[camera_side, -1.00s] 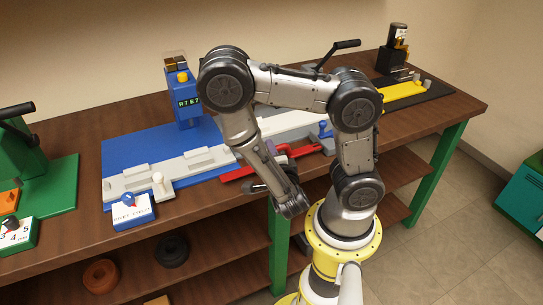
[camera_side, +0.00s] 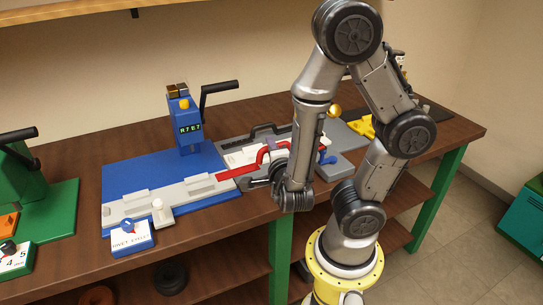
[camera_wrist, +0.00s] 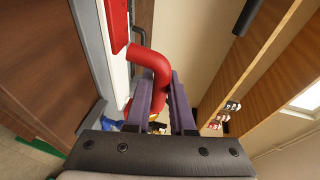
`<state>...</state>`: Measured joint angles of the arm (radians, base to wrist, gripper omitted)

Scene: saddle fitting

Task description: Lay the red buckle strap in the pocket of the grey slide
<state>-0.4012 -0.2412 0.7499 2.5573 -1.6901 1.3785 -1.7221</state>
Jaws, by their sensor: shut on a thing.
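The red buckle strap (camera_side: 237,170) has a flat piece at its left and a bent, tube-like part near my gripper. Its left end lies over or just above the right end of the grey slide (camera_side: 178,193); I cannot tell whether they touch. In the wrist view the red bent part (camera_wrist: 150,62) runs between the fingers of my gripper (camera_wrist: 166,88), which is shut on it. The flat red end shows at the top left there. The slide is a long pale grey bar with raised blocks and a white knob. Its pocket is not clear to see.
A blue press (camera_side: 184,120) with a black lever stands behind the slide on a blue plate (camera_side: 130,170). A blue labelled box (camera_side: 133,238) sits in front. A green machine (camera_side: 22,190) stands at the left. A yellow part (camera_side: 362,126) lies behind my arm.

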